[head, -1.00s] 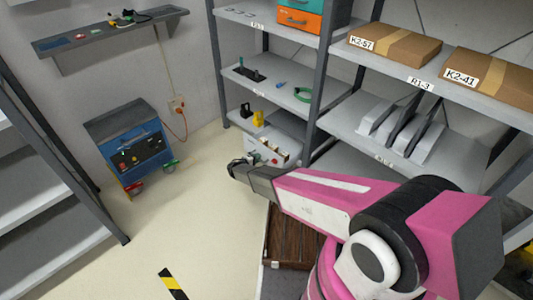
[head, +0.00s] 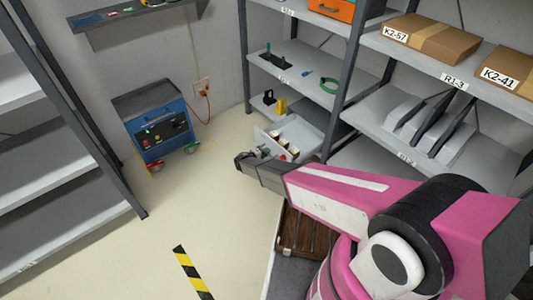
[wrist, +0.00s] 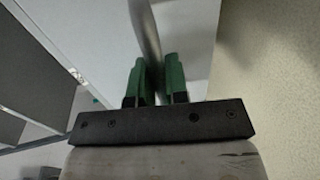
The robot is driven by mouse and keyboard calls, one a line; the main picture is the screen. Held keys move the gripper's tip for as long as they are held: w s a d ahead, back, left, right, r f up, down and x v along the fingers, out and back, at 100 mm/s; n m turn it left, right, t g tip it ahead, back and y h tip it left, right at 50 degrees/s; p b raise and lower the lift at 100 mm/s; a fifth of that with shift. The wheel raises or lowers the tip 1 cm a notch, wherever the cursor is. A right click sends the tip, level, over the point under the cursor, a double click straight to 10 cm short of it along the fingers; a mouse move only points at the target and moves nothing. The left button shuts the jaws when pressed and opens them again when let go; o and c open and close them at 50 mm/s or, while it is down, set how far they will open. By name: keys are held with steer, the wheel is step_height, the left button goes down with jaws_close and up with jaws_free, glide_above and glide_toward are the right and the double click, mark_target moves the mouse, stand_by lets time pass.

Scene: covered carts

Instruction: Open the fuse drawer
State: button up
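My gripper (head: 242,160) is at the left end of the pink arm, just left of this unit in the head view. In the wrist view the two green fingers of my gripper (wrist: 155,82) stand a short way apart in front of a pale panel (wrist: 190,35). A curved grey strip (wrist: 149,30) runs down towards the gap between them. Contact is not clear.
A blue wheeled machine (head: 157,125) stands by the back wall. A grey shelf (head: 50,185) is at the left. Boxes labelled K2-57 (head: 408,36) and K2-41 (head: 512,84) sit on the right shelving. The floor (head: 185,215) between is open, with a striped strip.

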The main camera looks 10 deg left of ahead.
steer(key=o, duration=0.4)
steer(key=v, duration=1)
steer(key=shift+s+a, duration=0.25)
steer(key=shift+s, duration=0.05)
